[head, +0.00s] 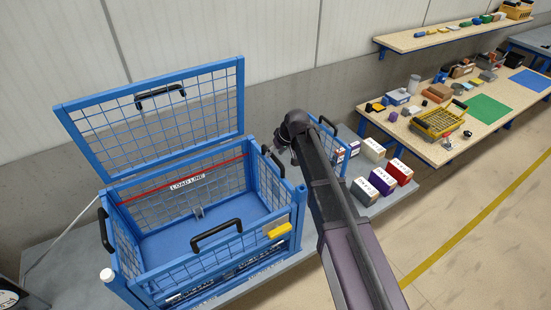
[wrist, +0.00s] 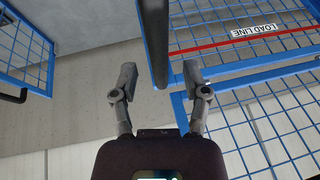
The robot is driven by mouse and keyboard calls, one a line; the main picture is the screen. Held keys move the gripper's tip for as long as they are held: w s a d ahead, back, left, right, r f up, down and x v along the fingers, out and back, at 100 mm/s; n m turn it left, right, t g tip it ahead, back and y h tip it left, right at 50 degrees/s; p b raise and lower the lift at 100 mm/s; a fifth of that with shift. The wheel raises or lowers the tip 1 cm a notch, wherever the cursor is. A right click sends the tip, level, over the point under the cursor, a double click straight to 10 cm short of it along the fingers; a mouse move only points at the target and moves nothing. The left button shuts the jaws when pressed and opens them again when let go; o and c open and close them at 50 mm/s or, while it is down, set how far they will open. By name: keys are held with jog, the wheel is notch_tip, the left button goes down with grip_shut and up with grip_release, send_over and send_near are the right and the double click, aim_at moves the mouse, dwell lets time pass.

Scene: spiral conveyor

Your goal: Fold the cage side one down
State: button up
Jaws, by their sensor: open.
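The blue mesh cage (head: 205,262) stands on a grey surface, its lid (head: 155,105) raised at the back. The front, left and right walls are upright and carry black handles. The right wall (head: 290,180) has its handle (head: 272,160) near the top. Which wall is side one I cannot tell. In the head view my gripper is hidden behind my arm, by the cage's right side. In the wrist view my gripper (wrist: 160,76) is open. A dark upright bar (wrist: 153,35), seemingly a handle, shows between and beyond the fingertips; contact is unclear.
A yellow block (head: 278,231) sits on the front wall. Another blue mesh panel (head: 335,158) stands right of my arm, partly covered. Several boxes (head: 382,181) lie on the grey surface beyond it. A workbench (head: 465,140) is at the back right; the floor before it is clear.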

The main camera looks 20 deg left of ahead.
jog(key=shift+a+f+b, duration=0.25)
jog(key=shift+f+b, duration=0.05)
jog(key=shift+f, duration=0.2)
grip_shut()
jog(key=shift+d, duration=0.1)
